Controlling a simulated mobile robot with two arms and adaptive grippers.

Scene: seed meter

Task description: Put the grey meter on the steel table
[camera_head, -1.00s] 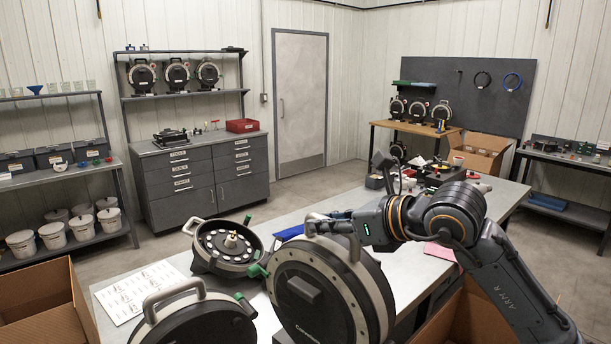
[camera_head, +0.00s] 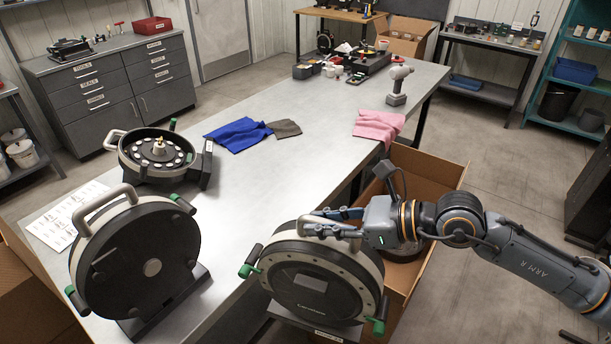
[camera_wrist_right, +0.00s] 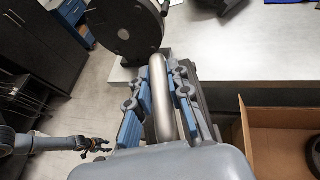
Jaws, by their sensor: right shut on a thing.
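The grey meter (camera_head: 312,285) has a dark round face, a light grey rim, green-tipped knobs and a labelled foot. My right gripper (camera_head: 328,224) is shut on its top handle, which also shows between the fingers in the right wrist view (camera_wrist_right: 160,95). The meter is upright, by the near right edge of the steel table (camera_head: 300,160), apparently beyond that edge. I cannot tell whether its foot touches anything. In the right wrist view, my left gripper (camera_wrist_right: 98,146) shows small at the left, away from the meter; its fingers are unclear.
Another upright meter (camera_head: 140,255) stands on the table's near left part, with an opened meter (camera_head: 158,155) behind it. An open cardboard box (camera_head: 430,170) is beside the table. The table's middle is clear.

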